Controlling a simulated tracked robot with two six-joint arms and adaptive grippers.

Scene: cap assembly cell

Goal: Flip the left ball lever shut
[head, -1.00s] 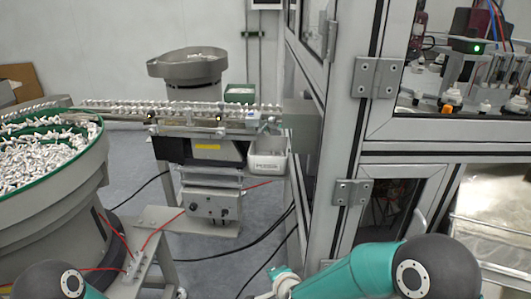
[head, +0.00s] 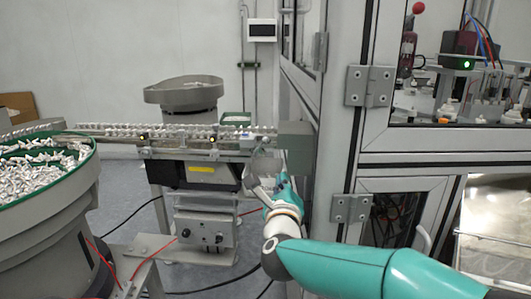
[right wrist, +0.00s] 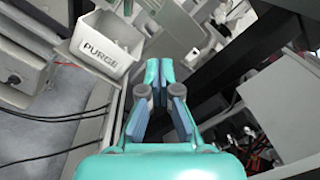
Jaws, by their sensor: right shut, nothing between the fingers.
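I cannot make out a ball lever for certain in either current view. My right gripper (head: 280,184) is raised before the end of the feeder rail, left of the machine cabinet's frame. It is shut and empty. In the right wrist view its teal fingertips (right wrist: 158,68) meet, with a white bin labelled PURGE (right wrist: 100,46) to their left and a light grey mechanism beyond them. Whether the fingertips touch anything is unclear. My left gripper is not in view.
The machine cabinet (head: 345,150) with its metal frame stands close on the right. The feeder rail (head: 180,132) runs leftward from it. A round bowl of white parts (head: 40,175) stands at left. Black cables lie on the grey floor.

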